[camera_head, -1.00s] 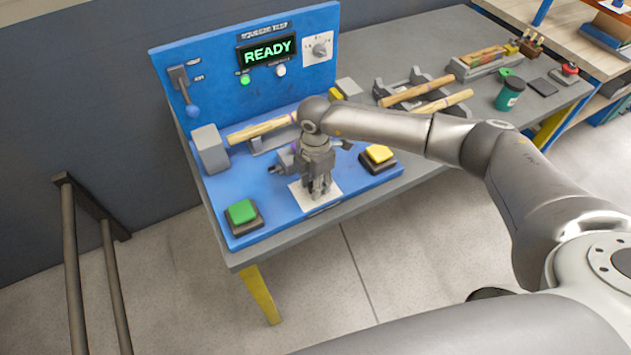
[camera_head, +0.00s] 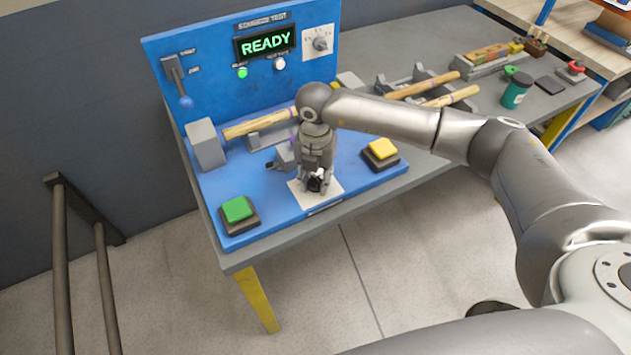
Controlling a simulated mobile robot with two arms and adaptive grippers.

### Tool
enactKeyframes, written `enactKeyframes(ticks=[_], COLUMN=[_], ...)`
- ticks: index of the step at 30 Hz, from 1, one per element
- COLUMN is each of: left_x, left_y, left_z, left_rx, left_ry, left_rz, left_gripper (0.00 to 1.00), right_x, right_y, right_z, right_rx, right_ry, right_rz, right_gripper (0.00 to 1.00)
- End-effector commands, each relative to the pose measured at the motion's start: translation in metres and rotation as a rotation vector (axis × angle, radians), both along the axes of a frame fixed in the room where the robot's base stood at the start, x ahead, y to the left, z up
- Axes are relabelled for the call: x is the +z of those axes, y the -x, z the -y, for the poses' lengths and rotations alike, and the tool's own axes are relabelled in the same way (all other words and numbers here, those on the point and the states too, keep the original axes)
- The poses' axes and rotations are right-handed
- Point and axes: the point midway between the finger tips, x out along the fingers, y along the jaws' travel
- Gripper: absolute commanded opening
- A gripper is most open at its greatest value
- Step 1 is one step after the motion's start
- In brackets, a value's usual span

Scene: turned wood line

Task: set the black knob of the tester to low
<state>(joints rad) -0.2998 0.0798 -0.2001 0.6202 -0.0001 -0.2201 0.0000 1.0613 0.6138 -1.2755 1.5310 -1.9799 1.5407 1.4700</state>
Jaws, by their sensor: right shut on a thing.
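The blue tester (camera_head: 215,75) stands on the grey table, with a display reading READY. The black knob (camera_head: 316,185) sits on a white plate (camera_head: 329,192) at the front edge of the tester's base. My right gripper (camera_head: 316,183) points down over this plate and is shut on the black knob, with dark parts of the knob showing between the fingers. The knob's pointer and the plate's markings are too small or hidden to read. My left gripper is not in view.
A green button (camera_head: 237,209) lies left of the plate and a yellow button (camera_head: 382,149) to the right. Behind stand a wooden handle (camera_head: 260,124) in a holder, a lever (camera_head: 177,82) and a grey dial (camera_head: 320,44). Dark rails (camera_head: 82,225) stand at the left.

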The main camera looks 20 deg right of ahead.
Motion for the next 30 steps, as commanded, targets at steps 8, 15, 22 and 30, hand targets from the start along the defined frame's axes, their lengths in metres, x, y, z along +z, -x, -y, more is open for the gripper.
enactKeyframes(ticks=[8, 15, 22, 30], left_x=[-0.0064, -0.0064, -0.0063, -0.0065], left_y=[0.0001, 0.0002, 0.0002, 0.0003], left_z=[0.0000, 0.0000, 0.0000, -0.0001], left_rx=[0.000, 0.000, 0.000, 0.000], left_ry=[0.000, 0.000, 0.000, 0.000], left_rz=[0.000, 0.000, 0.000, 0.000], left_gripper=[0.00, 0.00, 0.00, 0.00], right_x=[0.0011, 0.0018, 0.0019, 0.0009], right_y=[-0.0014, -0.0015, -0.0017, -0.0009], right_z=[0.0006, 0.0007, 0.0007, 0.0003], right_rx=[0.066, 0.074, 0.072, 0.073], right_ry=[0.000, 0.000, 0.000, 0.000], right_rz=[0.004, 0.004, 0.004, 0.002], right_gripper=[0.07, 0.07, 0.36, 0.53])
